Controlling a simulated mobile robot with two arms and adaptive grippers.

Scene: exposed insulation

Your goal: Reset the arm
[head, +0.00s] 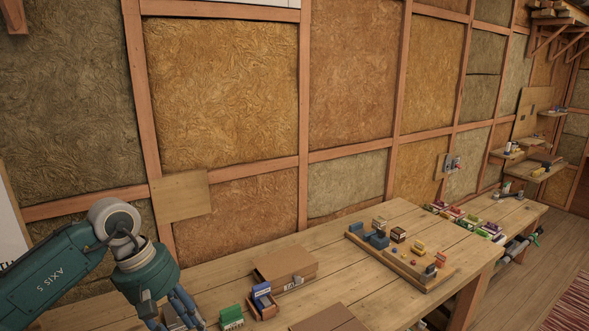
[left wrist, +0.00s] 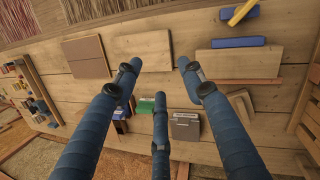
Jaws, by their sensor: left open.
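My left arm, teal with a grey joint, comes in from the left in the head view. Its gripper (head: 180,312) points down over the near left part of the workbench (head: 230,262), partly cut off by the lower edge. In the left wrist view the three blue fingers of the gripper (left wrist: 160,78) are spread open with nothing held between them. A green box (left wrist: 146,105) and a grey box (left wrist: 185,125) lie beyond the fingers on the bench, partly covered by them. My right gripper is in neither view.
A cardboard box (head: 285,266) and a blue box in a small holder (head: 263,301) stand right of the gripper. A wooden tray (head: 392,262) with several small blocks is farther right. The insulated wall (head: 225,90) rises behind the bench. Bare planks lie between box and tray.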

